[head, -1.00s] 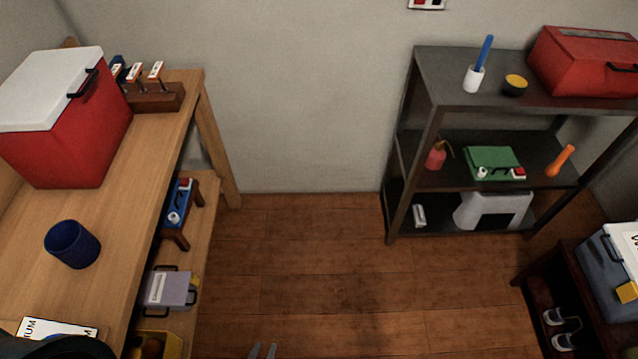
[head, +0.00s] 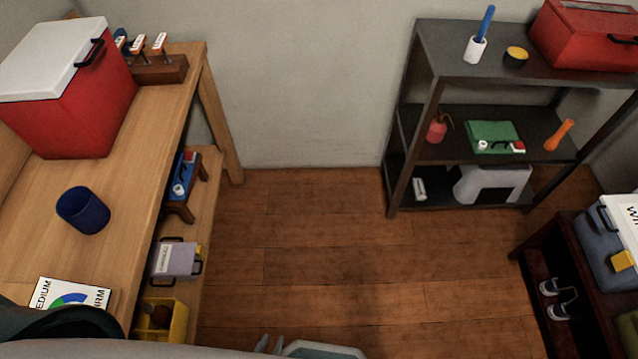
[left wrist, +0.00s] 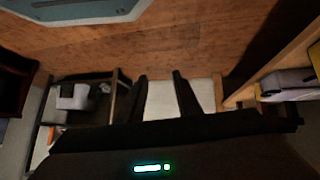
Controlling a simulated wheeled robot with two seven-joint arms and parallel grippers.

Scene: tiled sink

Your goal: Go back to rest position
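My left gripper shows in the left wrist view (left wrist: 160,98) as two dark fingers held apart, with nothing between them; the floor and pale wall show past them. In the head view, only small grey tips (head: 268,345) show at the bottom edge, beside a pale rounded piece of my own body. The left arm crosses the bottom left of the head view, in front of the workbench's near end. My right gripper is not in view.
A dark metal shelf (head: 470,55) stands at the back right. A grey-blue cooler (head: 606,250) sits at the right. The wooden floor between (head: 330,240) is clear.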

